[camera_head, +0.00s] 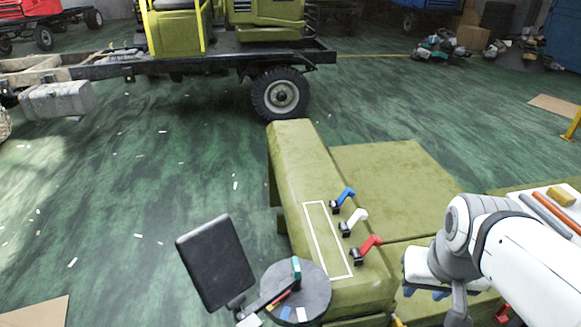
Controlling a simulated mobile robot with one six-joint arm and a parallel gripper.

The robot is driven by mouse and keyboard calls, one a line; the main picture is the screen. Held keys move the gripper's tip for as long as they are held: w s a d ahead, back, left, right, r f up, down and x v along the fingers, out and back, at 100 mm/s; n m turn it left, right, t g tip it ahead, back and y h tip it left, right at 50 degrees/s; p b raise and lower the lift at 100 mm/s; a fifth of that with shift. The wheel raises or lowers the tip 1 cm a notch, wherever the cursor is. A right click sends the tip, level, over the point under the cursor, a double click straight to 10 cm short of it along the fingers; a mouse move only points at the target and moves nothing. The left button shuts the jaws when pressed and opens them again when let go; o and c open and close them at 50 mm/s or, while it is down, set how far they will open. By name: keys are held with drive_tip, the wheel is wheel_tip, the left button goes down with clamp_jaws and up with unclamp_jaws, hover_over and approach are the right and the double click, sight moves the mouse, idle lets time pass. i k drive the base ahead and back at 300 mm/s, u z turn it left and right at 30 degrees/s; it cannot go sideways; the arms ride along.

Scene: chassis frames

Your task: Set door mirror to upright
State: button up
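The door mirror (215,262) is a dark rectangular plate at the lower middle left. It leans over to the left in the picture, on a thin black stalk. The stalk runs to a round dark grey disc (314,287) with coloured marks around its top. My gripper (425,292) is at the lower right, partly hidden by my white arm. Bluish tips show beneath it, above the green body. It is well to the right of the mirror and apart from it. Whether it is open or shut does not show clearly.
A green chassis body (300,175) carries a blue lever (344,198), a white lever (354,220) and a red lever (368,247) between mirror and gripper. A tray (541,199) with tools is at right. A green truck (230,25) stands behind. The floor left is mostly clear.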

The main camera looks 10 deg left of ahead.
sight(212, 253)
drive_tip(key=z, duration=1.45)
drive_tip(key=k, duration=2.35)
drive_tip(key=u, duration=1.45)
drive_tip(key=i, duration=1.5)
drive_tip(key=u, duration=0.05)
